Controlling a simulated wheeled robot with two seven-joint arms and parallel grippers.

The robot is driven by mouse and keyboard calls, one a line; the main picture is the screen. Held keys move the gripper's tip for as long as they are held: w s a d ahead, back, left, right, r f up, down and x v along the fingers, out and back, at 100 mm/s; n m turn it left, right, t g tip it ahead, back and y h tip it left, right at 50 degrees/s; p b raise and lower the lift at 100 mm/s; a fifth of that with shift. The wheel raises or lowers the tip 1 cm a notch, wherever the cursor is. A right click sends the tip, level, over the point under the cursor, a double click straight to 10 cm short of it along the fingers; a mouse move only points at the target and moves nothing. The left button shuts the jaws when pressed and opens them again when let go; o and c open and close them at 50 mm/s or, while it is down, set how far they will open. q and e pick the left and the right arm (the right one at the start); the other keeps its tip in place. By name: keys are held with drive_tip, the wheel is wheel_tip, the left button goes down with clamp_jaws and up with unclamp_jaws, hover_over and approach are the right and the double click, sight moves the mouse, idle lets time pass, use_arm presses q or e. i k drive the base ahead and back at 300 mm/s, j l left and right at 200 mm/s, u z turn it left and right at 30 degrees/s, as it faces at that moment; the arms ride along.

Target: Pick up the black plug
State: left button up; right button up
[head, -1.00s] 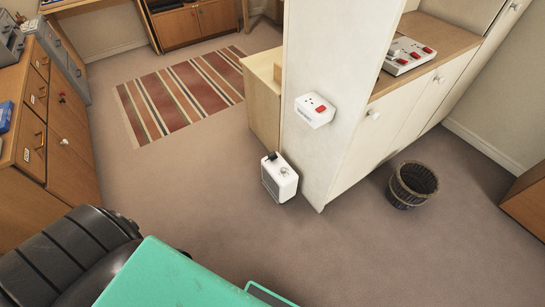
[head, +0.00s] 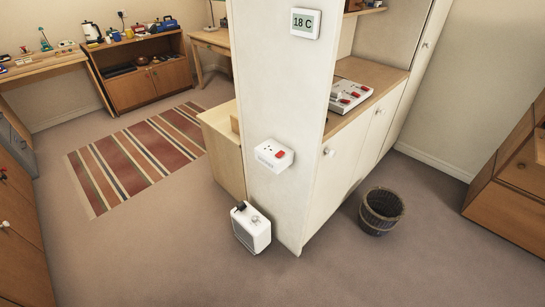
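A small black object, which looks like the black plug (head: 240,206), sits on top of the white heater (head: 252,229). The heater stands on the floor against the end of the white cabinet wall. The object is too small to make out its pins or any cord. Neither of my grippers shows in the head view.
A white wall socket with a red switch (head: 273,155) is above the heater, below a thermostat (head: 305,23) reading 18 C. A white socket strip (head: 350,96) lies on the wooden counter (head: 372,73). A basket (head: 381,211) stands right. The carpet in front is clear.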

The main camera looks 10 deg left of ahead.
sight(241, 206)
drive_tip(key=i+j+u, duration=0.15)
drive_tip(key=i+j, duration=0.2)
drive_tip(key=i+j+u, duration=0.15)
drive_tip(key=i+j, duration=0.15)
drive_tip(key=i, duration=0.3)
drive_tip(key=i+j, duration=0.1)
drive_tip(key=i, duration=0.5)
